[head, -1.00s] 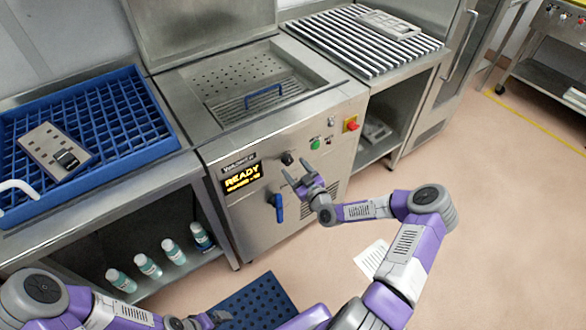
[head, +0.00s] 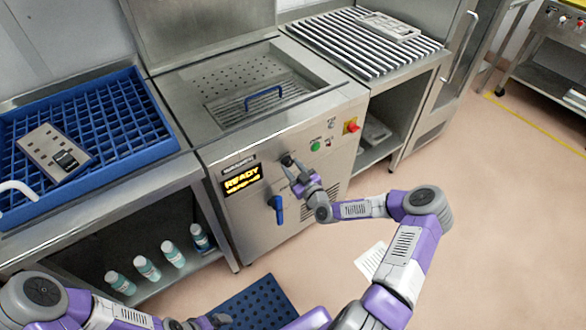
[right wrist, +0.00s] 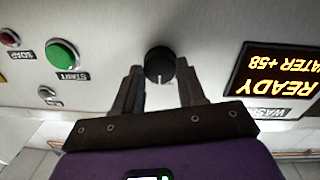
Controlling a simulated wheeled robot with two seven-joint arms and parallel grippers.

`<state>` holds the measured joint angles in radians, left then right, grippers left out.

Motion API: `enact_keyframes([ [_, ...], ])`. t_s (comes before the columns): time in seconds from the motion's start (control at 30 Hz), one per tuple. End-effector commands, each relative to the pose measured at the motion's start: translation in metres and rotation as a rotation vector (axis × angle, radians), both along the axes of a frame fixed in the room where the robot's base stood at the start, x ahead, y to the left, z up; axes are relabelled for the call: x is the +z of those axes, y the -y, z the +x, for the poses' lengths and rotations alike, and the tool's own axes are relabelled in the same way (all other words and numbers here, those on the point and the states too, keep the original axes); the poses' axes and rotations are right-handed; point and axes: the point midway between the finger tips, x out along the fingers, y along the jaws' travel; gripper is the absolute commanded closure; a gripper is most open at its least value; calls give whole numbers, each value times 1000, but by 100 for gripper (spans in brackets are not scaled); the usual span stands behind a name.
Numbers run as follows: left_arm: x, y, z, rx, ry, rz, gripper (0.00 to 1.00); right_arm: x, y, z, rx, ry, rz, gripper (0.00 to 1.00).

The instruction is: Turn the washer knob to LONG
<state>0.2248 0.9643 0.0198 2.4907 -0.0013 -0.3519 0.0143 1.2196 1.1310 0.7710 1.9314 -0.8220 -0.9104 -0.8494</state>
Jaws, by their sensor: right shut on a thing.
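The black washer knob (head: 286,159) is on the front panel of the steel washer (head: 262,215), right of the lit display. It also shows in the right wrist view (right wrist: 160,64), where the picture is upside down and a pale pointer line runs to the knob's lower edge. My right gripper (head: 292,167) is at the knob, with one finger on each side of it, shut on it; its fingers also show in the right wrist view (right wrist: 160,88). I cannot read any setting labels around the knob. My left gripper (head: 214,321) is low at the bottom edge, its jaws unclear.
The display (head: 242,180) reads READY. A blue lever (head: 277,208) hangs below the knob. A green start button (head: 315,146) and a red switch (head: 351,126) are to the right. A blue rack (head: 150,125) stands left. Floor at the right is open.

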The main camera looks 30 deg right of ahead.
Motion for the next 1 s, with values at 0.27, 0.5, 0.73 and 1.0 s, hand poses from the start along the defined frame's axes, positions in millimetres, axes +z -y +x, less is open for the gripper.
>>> enact_keyframes([
  [0.27, -3, 0, 0, 0, 0, 0, 0, 0, 0, 0, 0, -8, 94, 90],
  [0.5, -7, 0, 0, 0, 0, 0, 0, 0, 1, 0, -1, -22, 282, 90],
  [0.73, -12, 0, 0, 0, 0, 0, 0, 0, 1, 0, -1, -39, 490, 90],
  [1.0, -15, 0, 0, 0, 0, 0, 0, 0, 0, 0, -1, -57, 700, 90],
])
